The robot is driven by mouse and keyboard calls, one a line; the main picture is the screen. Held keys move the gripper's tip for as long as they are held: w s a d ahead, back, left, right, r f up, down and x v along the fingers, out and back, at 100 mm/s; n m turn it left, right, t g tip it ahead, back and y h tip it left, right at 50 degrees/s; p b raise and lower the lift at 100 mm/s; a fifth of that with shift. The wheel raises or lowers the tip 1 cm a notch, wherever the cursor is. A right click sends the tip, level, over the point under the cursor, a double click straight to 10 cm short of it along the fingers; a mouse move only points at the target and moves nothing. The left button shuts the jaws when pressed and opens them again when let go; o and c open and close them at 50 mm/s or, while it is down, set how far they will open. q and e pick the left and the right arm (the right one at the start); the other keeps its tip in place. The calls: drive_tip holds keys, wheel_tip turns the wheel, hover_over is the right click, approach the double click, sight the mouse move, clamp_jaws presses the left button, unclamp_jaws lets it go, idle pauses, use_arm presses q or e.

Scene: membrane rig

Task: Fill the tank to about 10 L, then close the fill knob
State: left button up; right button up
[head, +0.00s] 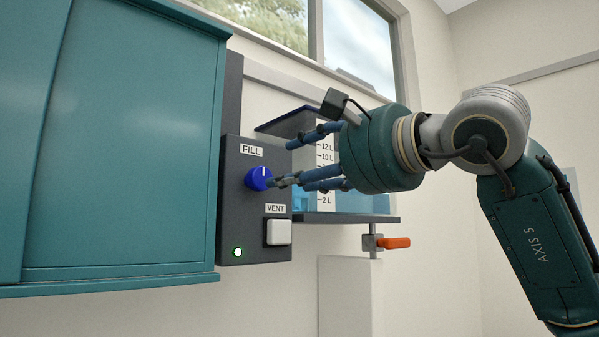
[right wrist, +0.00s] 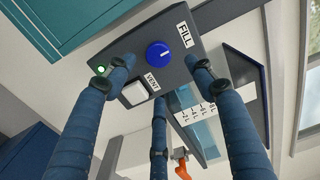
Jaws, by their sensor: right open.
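The blue fill knob (head: 258,178) sits under the FILL label on a dark panel, its white mark pointing up toward the label. It also shows in the right wrist view (right wrist: 159,53), beyond my spread fingers. My right gripper (head: 282,163) is open and empty. One lower fingertip appears close to the knob; I cannot tell whether it touches. The tank (head: 378,203) stands behind my gripper, with a litre scale. My left gripper is not in view.
Below the knob are a white VENT button (head: 279,232) and a lit green lamp (head: 238,252). An orange valve handle (head: 394,243) sticks out under the tank. A teal cabinet (head: 130,140) fills the left.

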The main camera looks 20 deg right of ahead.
sight(264, 179)
drive_tip(key=p+x, duration=0.1)
drive_tip(key=x, duration=0.5)
drive_tip(key=shift+w+a+p, duration=0.2)
drive_tip(key=shift+p, duration=0.1)
drive_tip(key=shift+w+a, duration=0.1)
drive_tip(key=shift+w, duration=0.25)
drive_tip(key=shift+w+p, duration=0.25)
drive_tip(key=shift+p, duration=0.05)
drive_tip(key=shift+w+a, duration=0.15)
drive_tip(key=shift+w, duration=0.25)
drive_tip(key=shift+w+a, duration=0.1)
drive_tip(key=c, duration=1.1)
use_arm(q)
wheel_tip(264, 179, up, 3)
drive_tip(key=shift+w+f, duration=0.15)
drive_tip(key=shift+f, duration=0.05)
use_arm(e)
drive_tip(key=shift+f, duration=0.1)
